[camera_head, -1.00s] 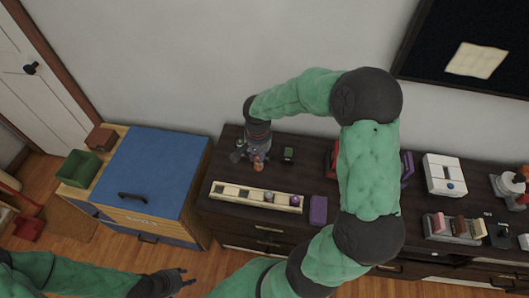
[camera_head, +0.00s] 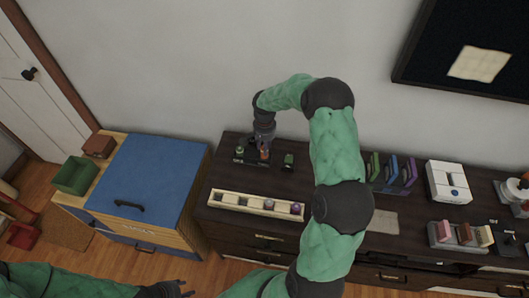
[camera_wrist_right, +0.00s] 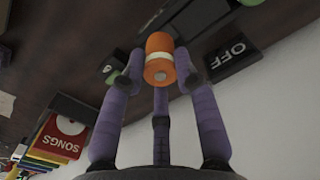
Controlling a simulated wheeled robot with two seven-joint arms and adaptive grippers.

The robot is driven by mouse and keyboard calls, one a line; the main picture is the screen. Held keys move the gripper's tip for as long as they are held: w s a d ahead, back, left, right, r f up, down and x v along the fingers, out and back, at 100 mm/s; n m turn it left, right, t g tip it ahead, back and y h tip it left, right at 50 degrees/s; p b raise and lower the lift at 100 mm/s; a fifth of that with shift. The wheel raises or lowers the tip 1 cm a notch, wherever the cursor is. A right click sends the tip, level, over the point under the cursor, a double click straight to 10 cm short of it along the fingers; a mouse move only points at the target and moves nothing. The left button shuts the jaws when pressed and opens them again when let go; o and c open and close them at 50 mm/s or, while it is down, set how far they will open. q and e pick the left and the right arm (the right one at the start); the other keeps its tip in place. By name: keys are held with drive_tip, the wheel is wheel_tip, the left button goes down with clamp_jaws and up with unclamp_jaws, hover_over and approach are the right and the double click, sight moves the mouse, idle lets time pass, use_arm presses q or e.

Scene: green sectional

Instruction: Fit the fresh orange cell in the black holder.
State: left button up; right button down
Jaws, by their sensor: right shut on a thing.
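The orange cell (camera_head: 264,155), with a pale band, is between the fingers of my right gripper (camera_head: 265,148). In the right wrist view the orange cell (camera_wrist_right: 158,45) sits at the fingertips of my right gripper (camera_wrist_right: 160,72), its round end facing the camera. The black holder (camera_head: 252,161) is on the dark cabinet just under the gripper, with a green piece (camera_head: 239,151) at its left. The gripper partly hides the holder, and I cannot tell whether the cell touches it. My left gripper (camera_head: 180,290) is low at the bottom edge, away from these things.
A cream tray (camera_head: 232,201) with several compartments lies in front of the holder. A small green-and-black piece (camera_head: 288,161) is to its right. A black OFF plate (camera_wrist_right: 232,57) shows in the right wrist view. A blue-topped chest (camera_head: 150,178) stands left; my right arm covers the middle cabinet.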

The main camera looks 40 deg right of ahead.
drive_tip(key=shift+w+d+f, duration=0.35)
drive_tip(key=shift+w+f, duration=0.05)
drive_tip(key=shift+f, duration=0.25)
drive_tip(key=shift+f+b, duration=0.65)
drive_tip(key=shift+f, duration=0.85)
drive_tip(key=shift+f, duration=0.1)
drive_tip(key=c, duration=0.9)
unclamp_jaws()
wheel_tip(320, 180, up, 12)
drive_tip(key=p, duration=0.3)
